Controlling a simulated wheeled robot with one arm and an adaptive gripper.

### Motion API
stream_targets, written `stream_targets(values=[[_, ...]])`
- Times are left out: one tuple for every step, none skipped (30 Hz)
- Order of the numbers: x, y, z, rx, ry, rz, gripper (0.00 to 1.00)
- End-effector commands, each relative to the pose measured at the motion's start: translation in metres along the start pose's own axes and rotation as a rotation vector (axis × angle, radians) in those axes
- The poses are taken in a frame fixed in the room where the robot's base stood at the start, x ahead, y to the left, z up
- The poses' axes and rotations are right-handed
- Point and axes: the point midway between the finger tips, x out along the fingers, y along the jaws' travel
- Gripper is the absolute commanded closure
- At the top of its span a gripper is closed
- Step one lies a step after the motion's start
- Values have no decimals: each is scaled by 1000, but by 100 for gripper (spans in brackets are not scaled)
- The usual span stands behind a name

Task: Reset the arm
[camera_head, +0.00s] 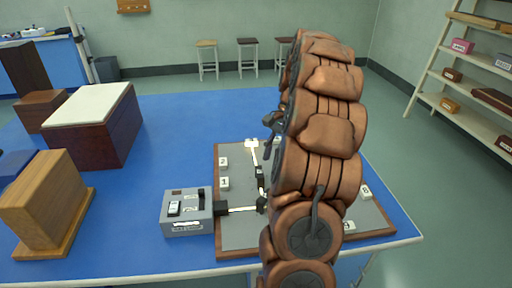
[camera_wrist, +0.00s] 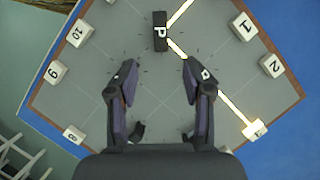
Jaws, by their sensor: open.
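My copper-coloured arm rises over the right part of a grey, wood-rimmed board (camera_head: 226,243) in the head view. My gripper (camera_wrist: 158,100) is in the lower middle of the wrist view, above the board. Its two dark fingers are apart, with nothing between them. In the head view the gripper is mostly hidden behind the arm. A black block marked P (camera_wrist: 160,31) stands on the board beyond the fingertips, apart from them. A bright beam meets it and runs on to a lit marker (camera_wrist: 255,130) at the lower right.
A grey switch box (camera_head: 188,212) stands at the board's left edge. Numbered white blocks (camera_wrist: 271,65) line the board's rim. A wooden block (camera_head: 45,205) and a dark box with a white top (camera_head: 92,103) occupy the table's left. Blue table surface (camera_head: 190,130) beyond the board is clear.

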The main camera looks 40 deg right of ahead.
Motion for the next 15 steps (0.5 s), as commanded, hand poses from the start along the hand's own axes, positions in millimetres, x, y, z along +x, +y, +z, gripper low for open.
stream_targets(values=[[0,0,0,0,0,0,50],[0,0,0,0,0,0,50],[0,0,0,0,0,0,50],[0,0,0,0,0,0,50],[0,0,0,0,1,0,50],[0,0,0,0,0,0,50],[0,0,0,-1,1,0,50],[0,0,1,-3,1,0,50],[0,-1,3,-9,2,2,50],[0,-2,6,-18,4,4,50],[0,-4,10,-30,6,7,50],[1,-7,18,-53,9,12,50],[2,-9,25,-74,12,18,50],[4,-12,33,-99,15,25,50],[5,-15,47,-137,20,35,50]])
